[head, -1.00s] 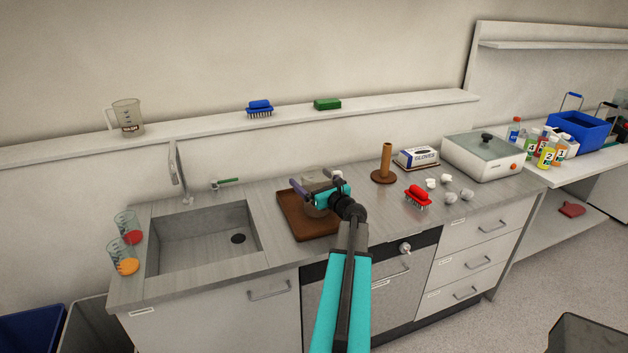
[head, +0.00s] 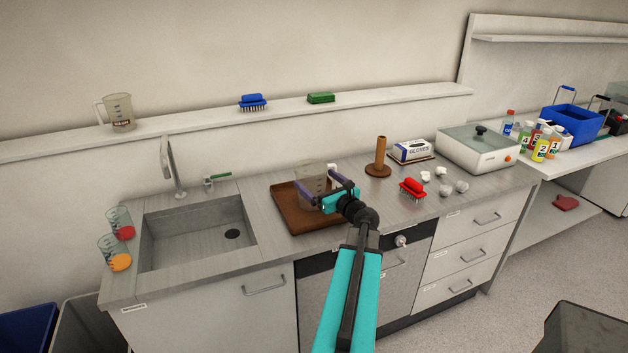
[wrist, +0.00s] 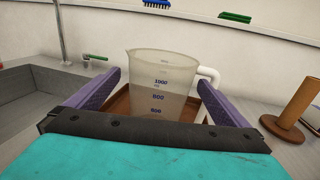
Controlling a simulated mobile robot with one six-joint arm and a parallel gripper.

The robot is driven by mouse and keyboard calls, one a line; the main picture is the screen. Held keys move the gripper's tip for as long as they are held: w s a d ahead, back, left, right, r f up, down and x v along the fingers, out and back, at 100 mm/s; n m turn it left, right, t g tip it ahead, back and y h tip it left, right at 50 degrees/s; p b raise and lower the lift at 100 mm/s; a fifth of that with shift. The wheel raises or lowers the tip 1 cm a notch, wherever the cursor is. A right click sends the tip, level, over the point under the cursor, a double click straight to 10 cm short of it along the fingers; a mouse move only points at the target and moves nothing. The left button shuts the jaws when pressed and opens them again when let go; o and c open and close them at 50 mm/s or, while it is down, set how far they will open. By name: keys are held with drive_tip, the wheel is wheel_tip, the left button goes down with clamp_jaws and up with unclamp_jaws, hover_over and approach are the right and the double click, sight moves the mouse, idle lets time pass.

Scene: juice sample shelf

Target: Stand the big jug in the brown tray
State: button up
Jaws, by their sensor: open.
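The big jug (head: 313,184), translucent with blue volume marks and a white handle, stands upright in the brown tray (head: 290,222) on the counter. In the wrist view the jug (wrist: 161,85) is straight ahead, its handle to the right, with tray wood (wrist: 121,103) showing beside it. My gripper (head: 326,184) is open, its purple fingers on either side of the jug with gaps visible in the wrist view. The jug's base is hidden behind my gripper.
The sink (head: 197,232) is left of the tray. A smaller jug (head: 118,112) and brushes stand on the shelf above.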

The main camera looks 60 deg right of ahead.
drive_tip(key=shift+b+v, duration=0.55)
drive_tip(key=shift+v, duration=1.8)
